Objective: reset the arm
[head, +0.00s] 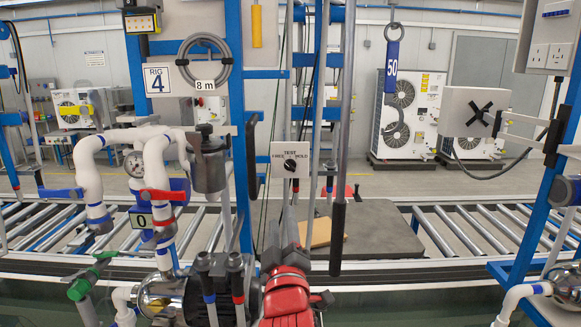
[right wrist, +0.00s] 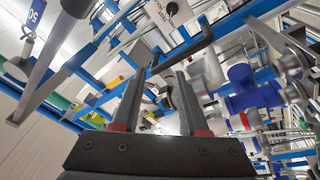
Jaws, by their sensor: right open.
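My right gripper (head: 284,222) reaches up from the bottom middle of the head view on my red arm. In the right wrist view its two grey fingers (right wrist: 162,82) stand apart with nothing held between them. A white switch box (head: 290,160) marked TEST, with a black knob, is above the gripper in the head view. Part of a white plate with a black knob (right wrist: 171,8) shows at the top of the wrist view. My left gripper is in neither view.
A pump rig with white pipes (head: 90,165) and coloured valve handles stands close on the left. A dark hanging rod (head: 337,235) is just right of the gripper. Behind are a roller conveyor (head: 470,228) and a grey board (head: 375,235). Blue posts flank the middle.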

